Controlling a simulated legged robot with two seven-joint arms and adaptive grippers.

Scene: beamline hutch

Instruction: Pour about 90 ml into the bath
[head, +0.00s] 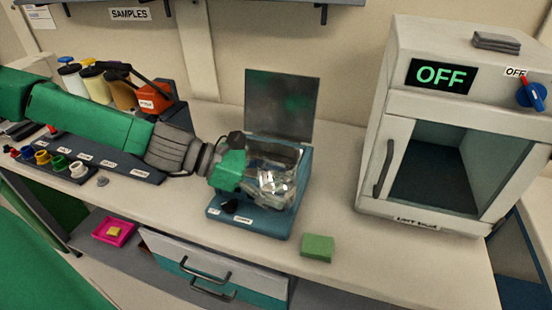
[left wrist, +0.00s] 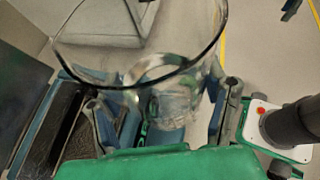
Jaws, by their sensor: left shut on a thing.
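My left gripper (head: 252,176) reaches in from the left and is shut on a clear glass vessel (head: 274,183). In the left wrist view, the vessel's wide open rim (left wrist: 140,76) faces the camera, and the gripper's fingers (left wrist: 160,112) sit on both sides of its body. The blue bath (head: 252,218) stands on the bench with its grey lid (head: 282,105) raised at the back. The vessel is over or in front of the bath opening and hides part of it. I cannot make out its liquid level or any stream. My right gripper is out of view.
A white oven-like cabinet (head: 407,110) reading OFF stands to the right. A green block (head: 318,247) lies at the bench's front edge. Several capped bottles (head: 95,82) and a dark rack (head: 95,158) are at the left. The bench between bath and cabinet is clear.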

